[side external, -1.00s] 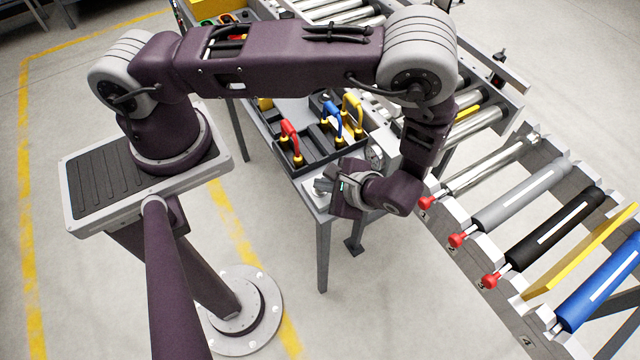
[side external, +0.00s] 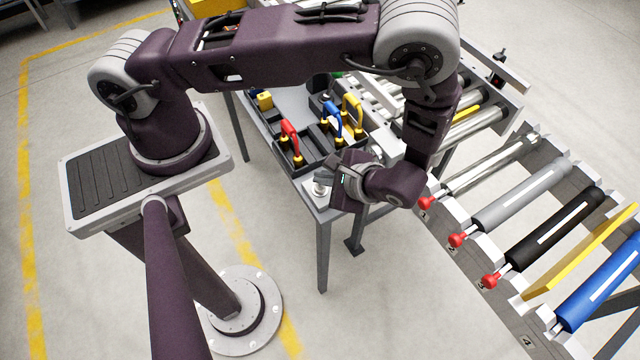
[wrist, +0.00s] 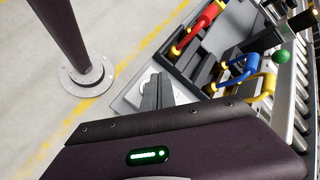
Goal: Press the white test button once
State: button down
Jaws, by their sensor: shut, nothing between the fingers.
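A white round fitting (side external: 319,190), which looks like the test button's housing, sits on the near corner of the grey table. In the wrist view its pale base (wrist: 146,79) shows around the fingertips. The button top is hidden behind the fingers there, and too small to make out in the side view. My gripper (side external: 329,180) is close beside and over the fitting. In the wrist view my gripper's dark fingers (wrist: 156,92) are together, with nothing between them, and overlap the fitting. I cannot tell whether they touch it.
A dark rack with red (side external: 290,130), blue (side external: 332,115) and yellow (side external: 353,105) handles stands just behind the fitting. A green ball knob (wrist: 281,56) shows beyond it. A roller conveyor (side external: 520,195) with red knobs runs along the right. Open floor lies left of the table.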

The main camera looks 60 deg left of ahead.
jog(key=shift+r, duration=2.5)
notch_tip(320, 180, up, 11)
jog(key=w+n+h, duration=0.2)
jog(key=h, duration=0.2)
notch_tip(320, 180, up, 10)
jog(key=n+t+h, duration=0.2)
jog(key=h, duration=0.1)
send_over(323, 189)
jog(key=s+a+r+n+t+h, duration=0.2)
jog(key=s+r+t, duration=0.3)
jog(key=s+r, duration=0.3)
jog(key=shift+s+a+r+n+t, duration=0.3)
jog(key=shift+s+a+r, duration=0.1)
jog(key=shift+r, duration=0.3)
